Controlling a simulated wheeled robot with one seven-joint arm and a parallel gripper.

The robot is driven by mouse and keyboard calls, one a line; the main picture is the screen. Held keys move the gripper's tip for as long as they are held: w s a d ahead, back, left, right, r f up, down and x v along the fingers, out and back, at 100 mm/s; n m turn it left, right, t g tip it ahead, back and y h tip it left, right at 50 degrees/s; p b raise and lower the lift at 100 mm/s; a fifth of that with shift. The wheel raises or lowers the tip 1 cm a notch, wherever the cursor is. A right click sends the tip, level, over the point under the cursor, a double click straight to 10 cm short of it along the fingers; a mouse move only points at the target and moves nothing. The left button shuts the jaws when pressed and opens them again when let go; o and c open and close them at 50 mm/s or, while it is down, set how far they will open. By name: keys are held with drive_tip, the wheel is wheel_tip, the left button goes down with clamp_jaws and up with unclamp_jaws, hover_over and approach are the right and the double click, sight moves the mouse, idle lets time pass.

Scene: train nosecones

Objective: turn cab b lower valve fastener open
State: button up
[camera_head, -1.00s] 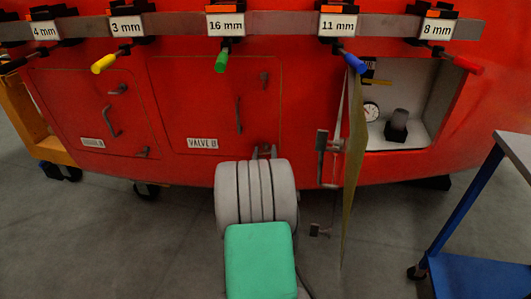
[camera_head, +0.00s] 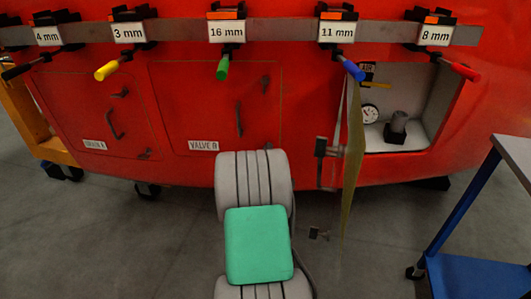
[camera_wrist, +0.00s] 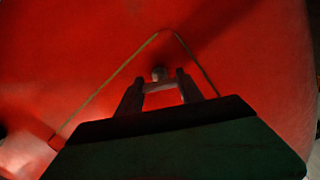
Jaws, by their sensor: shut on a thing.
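The Valve B panel (camera_head: 200,105) is a red door in the red nosecone, with a white label (camera_head: 203,146) near its lower edge. Its upper fastener (camera_head: 265,83) and its handle (camera_head: 239,118) show in the head view. In the wrist view the lower fastener (camera_wrist: 160,72) is a small dark knob inside the panel's corner outline. My gripper (camera_wrist: 160,79) is shut on it, one finger on each side. The fastener's turn angle cannot be told.
A rail with several coloured-handled tools, among them the green 16 mm one (camera_head: 222,68), runs above. Right of my arm an open hatch door (camera_head: 354,150) stands out from an alcove with a gauge (camera_head: 369,114). A blue cart (camera_head: 470,275) stands at the right.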

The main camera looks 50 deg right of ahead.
drive_tip(key=n+p, duration=0.2)
drive_tip(key=n, duration=0.3)
drive_tip(key=shift+p, duration=0.3)
drive_tip(key=shift+n, duration=0.3)
drive_tip(key=o, duration=1.4)
drive_tip(key=b+v, duration=0.1)
drive_tip(key=v, duration=0.6)
drive_tip(key=shift+s+a, duration=0.2)
drive_tip(key=shift+a, duration=0.15)
